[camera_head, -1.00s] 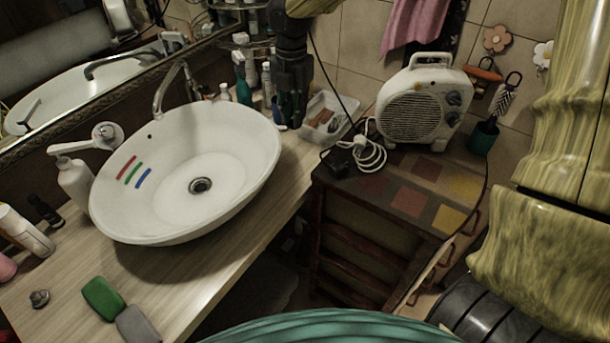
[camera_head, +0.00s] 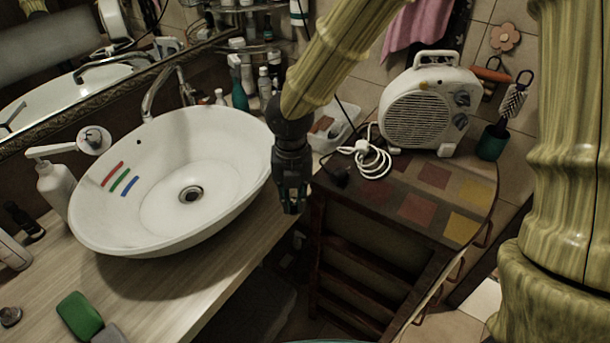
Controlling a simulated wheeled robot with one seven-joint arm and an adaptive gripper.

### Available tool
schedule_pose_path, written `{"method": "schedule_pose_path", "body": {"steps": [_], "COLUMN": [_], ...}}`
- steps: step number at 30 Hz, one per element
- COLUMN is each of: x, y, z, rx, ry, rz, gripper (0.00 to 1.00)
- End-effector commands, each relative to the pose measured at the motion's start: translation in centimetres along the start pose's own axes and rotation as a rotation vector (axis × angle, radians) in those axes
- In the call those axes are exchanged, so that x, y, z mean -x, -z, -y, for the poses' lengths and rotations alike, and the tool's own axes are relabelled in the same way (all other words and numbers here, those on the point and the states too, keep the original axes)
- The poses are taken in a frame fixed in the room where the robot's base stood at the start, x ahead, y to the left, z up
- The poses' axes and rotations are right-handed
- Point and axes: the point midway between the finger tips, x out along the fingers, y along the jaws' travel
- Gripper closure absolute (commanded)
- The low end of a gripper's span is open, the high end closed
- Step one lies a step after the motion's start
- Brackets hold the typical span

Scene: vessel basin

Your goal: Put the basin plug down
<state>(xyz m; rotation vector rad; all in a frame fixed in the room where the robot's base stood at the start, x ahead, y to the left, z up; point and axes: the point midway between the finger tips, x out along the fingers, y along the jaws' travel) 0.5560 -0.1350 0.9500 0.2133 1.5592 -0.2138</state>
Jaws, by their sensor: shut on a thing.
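My gripper (camera_head: 291,203) points down just right of the white basin (camera_head: 110,232), by the right edge of the wooden counter. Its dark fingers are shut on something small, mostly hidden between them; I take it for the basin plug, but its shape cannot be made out. The basin stands on the counter. Its open drain (camera_head: 190,194) shows at the bottom, with no plug in it. Red, green and blue stripes mark its inner left wall.
A small metal piece (camera_head: 10,316) and a green sponge (camera_head: 79,316) lie at the front left of the counter (camera_head: 165,291). A soap dispenser (camera_head: 56,190) stands left of the basin. A heater (camera_head: 430,112) and white cable (camera_head: 372,160) are on the cabinet at right.

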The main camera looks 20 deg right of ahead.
Motion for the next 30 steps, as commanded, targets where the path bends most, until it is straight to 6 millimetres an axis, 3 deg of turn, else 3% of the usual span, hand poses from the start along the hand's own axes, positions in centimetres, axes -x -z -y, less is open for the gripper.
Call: {"method": "schedule_pose_path", "body": {"steps": [16, 21, 30], "x": [-0.9, -1.1, -3.0], "y": [-10.8, -12.3, -12.4], "z": [1.5, 1.8, 1.8], "rx": [-0.007, -0.006, -0.006], "ry": [0.000, 0.002, 0.004], "rz": [0.000, -0.001, -0.003], "gripper": [1.00, 1.00, 1.00]}}
